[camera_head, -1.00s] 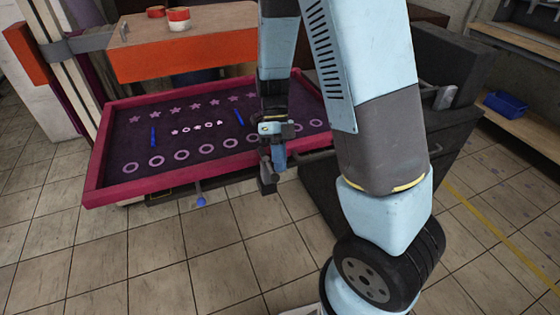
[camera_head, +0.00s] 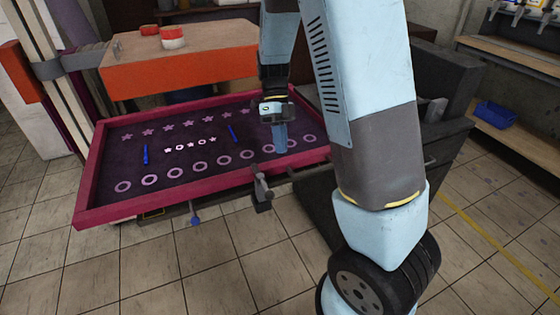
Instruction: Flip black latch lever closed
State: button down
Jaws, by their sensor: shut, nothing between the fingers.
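The dark latch lever (camera_head: 262,190) sits at the front edge of the magenta-framed tray (camera_head: 180,208), right of its middle, with its block-like end hanging below the rim. Its exact angle is hard to tell at this size. My gripper (camera_head: 280,143) is shut and empty. It points down over the tray's dark surface, just behind the front rim. In the picture it is above and slightly right of the lever, with a visible gap between them.
The tray holds rows of pink stars and rings and two blue strips (camera_head: 145,154). A blue-tipped knob (camera_head: 195,221) hangs under the front edge. An orange-fronted box (camera_head: 180,72) stands behind. Tiled floor in front is clear. A dark machine body (camera_head: 440,115) stands to the right.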

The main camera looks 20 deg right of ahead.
jog(key=v, duration=0.3)
jog(key=shift+d, duration=0.15)
jog(key=s+d+r+n+t, duration=0.2)
jog(key=s+r+n+t, duration=0.4)
jog(key=n, duration=0.8)
jog(key=s+d+r+n+t, duration=0.3)
jog(key=s+r+n+t, duration=0.3)
jog(key=s+r+n, duration=0.5)
jog(key=shift+s+r+n+h, duration=0.35)
jog(key=shift+s+n, duration=0.2)
jog(key=shift+n, duration=0.95)
